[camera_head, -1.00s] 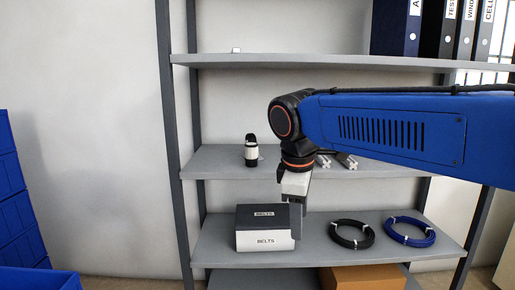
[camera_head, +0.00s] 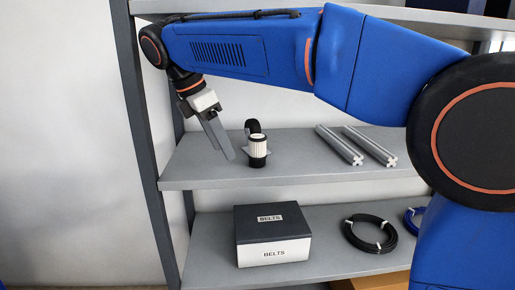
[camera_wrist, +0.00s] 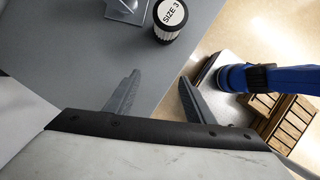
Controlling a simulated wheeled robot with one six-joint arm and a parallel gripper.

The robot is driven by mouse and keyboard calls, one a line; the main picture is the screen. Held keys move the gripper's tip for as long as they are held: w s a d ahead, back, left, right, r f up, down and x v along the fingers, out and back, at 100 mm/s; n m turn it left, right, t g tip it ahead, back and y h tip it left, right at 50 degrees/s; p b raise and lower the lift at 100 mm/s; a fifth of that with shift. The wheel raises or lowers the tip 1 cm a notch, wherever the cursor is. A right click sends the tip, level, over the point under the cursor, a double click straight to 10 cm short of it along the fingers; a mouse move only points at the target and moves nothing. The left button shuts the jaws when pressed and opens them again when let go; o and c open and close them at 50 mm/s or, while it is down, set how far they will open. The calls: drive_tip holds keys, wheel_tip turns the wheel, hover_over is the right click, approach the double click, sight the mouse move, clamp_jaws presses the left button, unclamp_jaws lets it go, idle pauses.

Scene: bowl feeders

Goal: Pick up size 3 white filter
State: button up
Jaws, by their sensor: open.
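The size 3 white filter (camera_head: 257,151) stands upright on the middle shelf, a pleated white cylinder with black ends. In the wrist view its top label reads SIZE 3 (camera_wrist: 172,20), and it lies above and beyond the fingertips. My gripper (camera_head: 226,150) hangs tilted to the left of the filter, apart from it. In the wrist view my gripper (camera_wrist: 160,85) has its two fingers spread with nothing between them.
Two aluminium profiles (camera_head: 355,145) lie to the right on the middle shelf (camera_head: 310,178). A BELTS box (camera_head: 273,253) and a black cable coil (camera_head: 370,234) sit below.

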sight(257, 136)
drive_tip(key=w+d, duration=0.1)
drive_tip(key=d, duration=0.2)
drive_tip(key=w+d, duration=0.1)
drive_tip(key=d, duration=0.2)
drive_tip(key=w+d, duration=0.2)
drive_tip(key=d, duration=0.1)
drive_tip(key=shift+w, duration=0.1)
drive_tip(key=shift+w+d+f, duration=0.15)
drive_tip(key=shift+d, duration=0.15)
drive_tip(key=shift+x, duration=2.35)
drive_tip(key=shift+a, duration=0.1)
drive_tip(key=c, duration=0.8)
